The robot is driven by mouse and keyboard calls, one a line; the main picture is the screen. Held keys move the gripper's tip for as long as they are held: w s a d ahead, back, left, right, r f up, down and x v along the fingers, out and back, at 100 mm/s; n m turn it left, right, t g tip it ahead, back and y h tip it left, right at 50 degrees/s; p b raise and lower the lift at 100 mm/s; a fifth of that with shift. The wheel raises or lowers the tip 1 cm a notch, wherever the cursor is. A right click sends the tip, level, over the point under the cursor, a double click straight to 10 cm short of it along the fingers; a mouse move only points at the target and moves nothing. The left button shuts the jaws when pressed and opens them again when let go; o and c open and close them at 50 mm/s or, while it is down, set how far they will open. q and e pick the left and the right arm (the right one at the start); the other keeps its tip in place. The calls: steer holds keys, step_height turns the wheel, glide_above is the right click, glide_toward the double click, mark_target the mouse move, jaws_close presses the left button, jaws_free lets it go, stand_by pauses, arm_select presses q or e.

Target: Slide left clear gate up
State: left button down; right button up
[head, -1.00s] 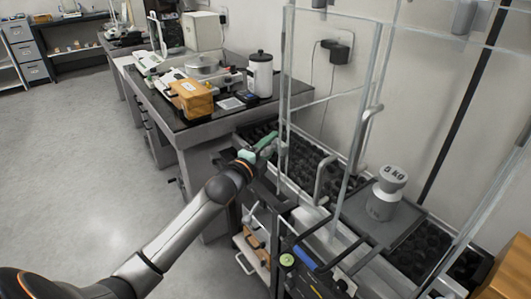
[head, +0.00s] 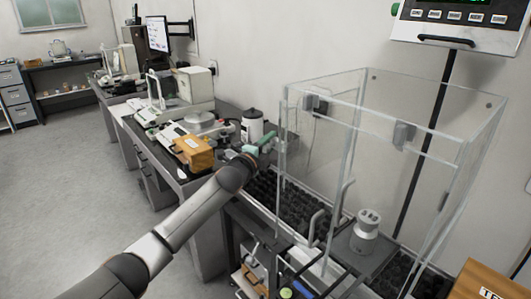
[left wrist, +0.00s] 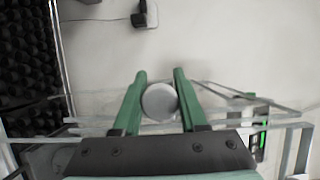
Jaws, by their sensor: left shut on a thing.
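The clear enclosure (head: 405,125) stands on the right in the head view, with see-through panes and pale edges. The left clear gate (head: 283,125) is on its left side; its exact outline and height are hard to tell. My left gripper (head: 263,147) is just left of that side. In the left wrist view, its green fingers (left wrist: 158,98) are shut on a round grey handle (left wrist: 159,102), seen end-on. The handle's joint with the gate is not clear. My right gripper is not in view.
A grey 5 kg weight (head: 366,226) stands on a plate inside the enclosure. Curved handles (head: 315,228) stick out at the front. A bench at the left holds an orange-brown box (head: 193,152) and a white jar (head: 252,125). A display (head: 460,22) hangs above. Floor at the left is clear.

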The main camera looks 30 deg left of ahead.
arm_select(q)
step_height(320, 180, up, 3)
steer(key=shift+f+p, duration=0.1)
steer(key=shift+p, duration=0.6)
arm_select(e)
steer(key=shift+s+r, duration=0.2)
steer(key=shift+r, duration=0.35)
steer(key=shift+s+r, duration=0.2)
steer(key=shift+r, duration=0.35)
arm_select(q)
steer(key=shift+c, duration=2.4)
jaws_free()
steer(key=s+b, duration=0.1)
steer(key=s, duration=1.1)
steer(key=shift+s+b, duration=0.25)
steer(key=shift+b, duration=0.1)
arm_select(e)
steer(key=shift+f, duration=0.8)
